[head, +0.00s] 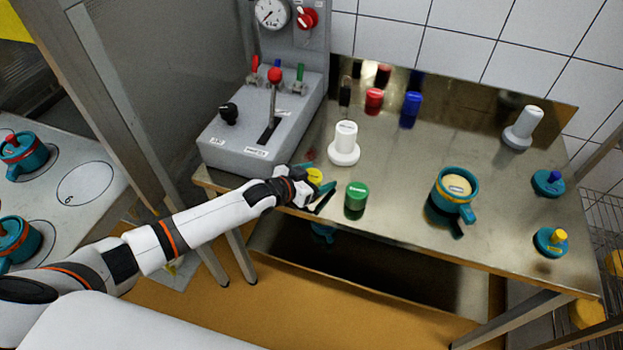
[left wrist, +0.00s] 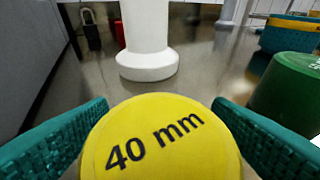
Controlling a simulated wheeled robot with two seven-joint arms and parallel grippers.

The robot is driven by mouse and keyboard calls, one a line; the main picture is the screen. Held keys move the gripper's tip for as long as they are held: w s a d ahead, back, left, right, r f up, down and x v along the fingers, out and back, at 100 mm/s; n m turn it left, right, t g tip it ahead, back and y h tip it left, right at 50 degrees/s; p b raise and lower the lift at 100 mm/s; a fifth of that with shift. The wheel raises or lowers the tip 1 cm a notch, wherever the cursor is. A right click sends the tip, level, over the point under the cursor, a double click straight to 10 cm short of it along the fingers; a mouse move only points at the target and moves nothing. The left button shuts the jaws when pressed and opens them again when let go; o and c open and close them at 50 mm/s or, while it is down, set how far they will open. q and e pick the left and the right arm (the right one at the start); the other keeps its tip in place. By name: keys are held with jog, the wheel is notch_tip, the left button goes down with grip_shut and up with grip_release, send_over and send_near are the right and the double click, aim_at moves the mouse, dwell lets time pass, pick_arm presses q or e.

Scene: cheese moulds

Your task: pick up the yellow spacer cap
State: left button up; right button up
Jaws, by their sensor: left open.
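The yellow spacer cap (head: 314,175) stands on the steel table near its front left edge. In the left wrist view the yellow cap (left wrist: 160,140) fills the lower middle, and its top reads "40 mm". My left gripper (head: 318,190) is at the cap and open. Its teal ribbed fingers show on either side of the cap in the left wrist view. Whether they touch it I cannot tell. The cap's lower part is hidden. My right gripper is in neither view.
A green cap (head: 356,197) stands close to the right of my left gripper. A white flanged post (head: 345,145) stands just behind. Red (head: 374,101) and blue (head: 411,109) caps are further back. A grey lever box (head: 262,125) is at left, a teal mould (head: 455,192) at right.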

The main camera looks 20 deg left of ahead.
pick_arm(q)
jog(key=shift+c, duration=0.4)
jog(key=c, duration=1)
jog(key=shift+o, duration=0.2)
